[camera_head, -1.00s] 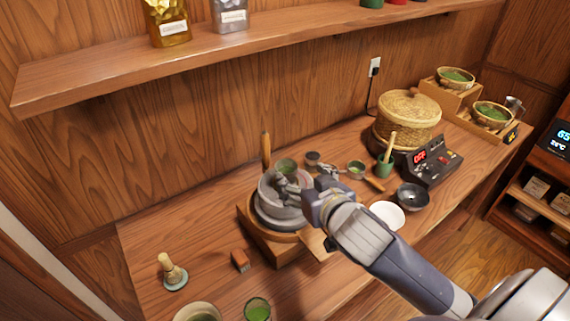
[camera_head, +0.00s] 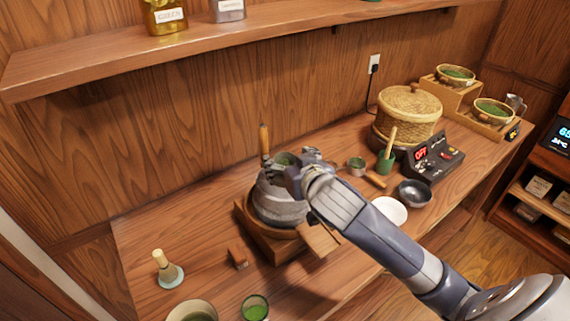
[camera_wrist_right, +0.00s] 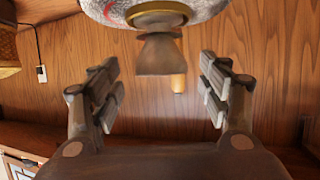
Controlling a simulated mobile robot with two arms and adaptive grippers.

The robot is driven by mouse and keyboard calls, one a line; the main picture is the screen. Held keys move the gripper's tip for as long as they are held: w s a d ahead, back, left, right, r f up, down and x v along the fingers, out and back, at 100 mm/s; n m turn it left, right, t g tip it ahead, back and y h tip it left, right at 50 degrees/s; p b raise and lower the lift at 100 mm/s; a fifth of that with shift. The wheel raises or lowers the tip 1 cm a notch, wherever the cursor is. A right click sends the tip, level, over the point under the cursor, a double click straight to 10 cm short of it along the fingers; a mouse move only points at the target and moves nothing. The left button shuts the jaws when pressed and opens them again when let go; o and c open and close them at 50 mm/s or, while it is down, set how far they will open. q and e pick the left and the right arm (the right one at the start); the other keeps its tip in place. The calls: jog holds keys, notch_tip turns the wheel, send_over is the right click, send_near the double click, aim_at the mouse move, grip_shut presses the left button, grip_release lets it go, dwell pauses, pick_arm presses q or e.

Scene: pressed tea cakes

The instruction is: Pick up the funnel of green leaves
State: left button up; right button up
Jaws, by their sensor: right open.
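The funnel (camera_head: 286,159) with green leaves stands on top of the grey stone mill (camera_head: 277,209), largely hidden by my right gripper. In the right wrist view, which is upside down, the funnel (camera_wrist_right: 160,54) is a blurred grey-brown cone on a gold ring on the mill's stone (camera_wrist_right: 112,10). My right gripper (camera_head: 289,165) is open at the mill's top. In the wrist view its two fingers (camera_wrist_right: 160,88) are wide apart, one on each side of the funnel's line, with visible gaps. My left gripper is not in view.
The mill's upright wooden handle (camera_head: 264,139) stands just behind the funnel.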

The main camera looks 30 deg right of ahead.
aim_at(284, 158)
jog(key=shift+x, duration=1.55)
jog(key=shift+a, duration=0.1)
jog(key=c, duration=1.2)
jog(key=shift+r, duration=0.15)
jog(key=shift+r, duration=0.65)
jog(key=shift+s+a+r+b, duration=0.1)
jog(key=shift+r+b, duration=0.05)
jog(key=shift+r, duration=0.35)
jog(key=shift+s+r+b, duration=0.1)
jog(key=shift+r+b, duration=0.05)
jog(key=shift+r, duration=0.35)
jog(key=shift+s+a+r+p, duration=0.25)
jog(key=shift+s+a+p, duration=0.6)
jog(key=shift+s+p, duration=1.2)
jog(key=shift+s+a+r+p, duration=0.25)
jog(key=shift+s+a+p, duration=0.9)
jog(key=shift+s, duration=1.6)
jog(key=shift+s+a+r+p, duration=0.25)
jog(key=shift+s+a+p, duration=0.35)
jog(key=shift+s+p, duration=1.55)
